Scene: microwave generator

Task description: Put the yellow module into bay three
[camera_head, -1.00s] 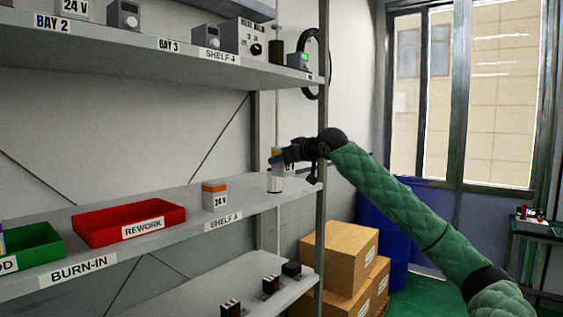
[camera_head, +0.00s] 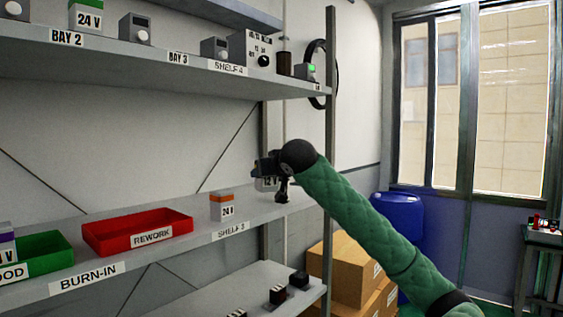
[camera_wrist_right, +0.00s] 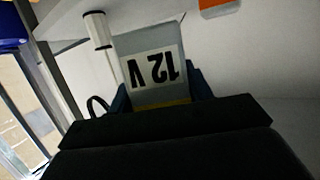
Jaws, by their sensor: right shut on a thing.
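The grey module with a yellow band and a 12 V label (camera_wrist_right: 155,70) is held by my right gripper (camera_head: 266,171). In the head view the module (camera_head: 268,185) shows only partly below the gripper, above the right part of the middle shelf. In the right wrist view its yellow band lies close to the jaws. The BAY 3 label (camera_head: 178,58) is on the front edge of the upper shelf. The shelf space above that label looks empty, between two grey dial units. My left gripper is not in view.
Grey dial units (camera_head: 135,28) (camera_head: 214,48) stand on the upper shelf (camera_head: 105,52). The middle shelf holds an orange-topped module (camera_head: 222,207), a red REWORK tray (camera_head: 110,236) and a green tray (camera_head: 45,252). A shelf post (camera_head: 331,125) stands right of the gripper. A white cylinder (camera_wrist_right: 97,30) shows in the wrist view.

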